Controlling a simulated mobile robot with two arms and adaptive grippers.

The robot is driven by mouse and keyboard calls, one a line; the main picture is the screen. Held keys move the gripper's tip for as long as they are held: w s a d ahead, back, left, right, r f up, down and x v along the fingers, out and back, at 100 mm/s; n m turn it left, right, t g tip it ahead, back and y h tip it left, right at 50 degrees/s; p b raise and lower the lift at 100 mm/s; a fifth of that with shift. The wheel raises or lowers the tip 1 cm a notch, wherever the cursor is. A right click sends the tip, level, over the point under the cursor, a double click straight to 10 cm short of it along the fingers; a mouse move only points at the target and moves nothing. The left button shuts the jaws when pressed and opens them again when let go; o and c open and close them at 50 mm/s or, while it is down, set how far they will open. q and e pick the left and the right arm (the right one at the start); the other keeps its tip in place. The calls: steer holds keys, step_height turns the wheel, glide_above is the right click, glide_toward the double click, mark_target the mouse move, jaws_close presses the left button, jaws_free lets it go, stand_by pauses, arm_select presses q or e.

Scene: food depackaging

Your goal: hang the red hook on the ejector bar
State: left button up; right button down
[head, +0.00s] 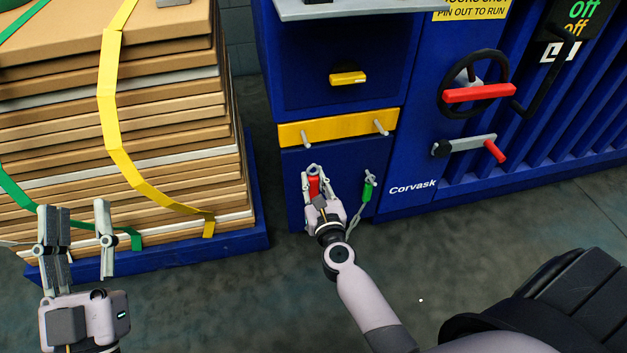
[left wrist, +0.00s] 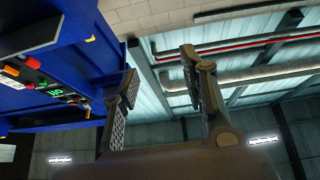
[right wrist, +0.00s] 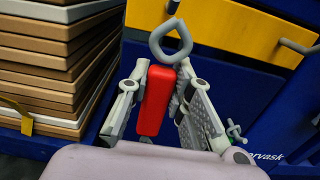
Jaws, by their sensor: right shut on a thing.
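The red hook (right wrist: 155,102) has a red grip and a grey loop at its top; it also shows in the head view (head: 314,187). My right gripper (head: 316,190) is shut on its red grip, one finger on each side, with the loop pointing up. The yellow ejector bar (head: 342,128) crosses the blue machine front and carries two pale pegs. The loop is just below the left peg (head: 306,139), apart from it in the head view. My left gripper (head: 76,240) is open and empty at the lower left.
A green-handled hook (head: 367,190) with a grey chain hangs below the right peg (head: 381,127). A strapped stack of cardboard (head: 120,190) stands left of the machine. A red-handled wheel (head: 477,93) and lever (head: 470,146) stick out at right. The floor in front is clear.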

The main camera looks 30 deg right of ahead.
steer(key=shift+r+p, duration=0.4)
steer(key=shift+r, duration=0.1)
steer(key=shift+r+p, duration=0.35)
steer(key=shift+r, duration=0.05)
steer(key=shift+r+p, duration=0.75)
arm_select(q)
step_height(320, 180, down, 13)
steer(key=w+a+g+y, duration=0.1)
steer(key=g+y, duration=0.1)
steer(key=g, duration=0.6)
steer(key=shift+w+a+y, duration=0.25)
steer(key=shift+y, duration=0.05)
steer(key=shift+w+r, duration=0.1)
steer(key=shift+r, duration=0.1)
arm_select(e)
steer(key=shift+x, duration=2.25)
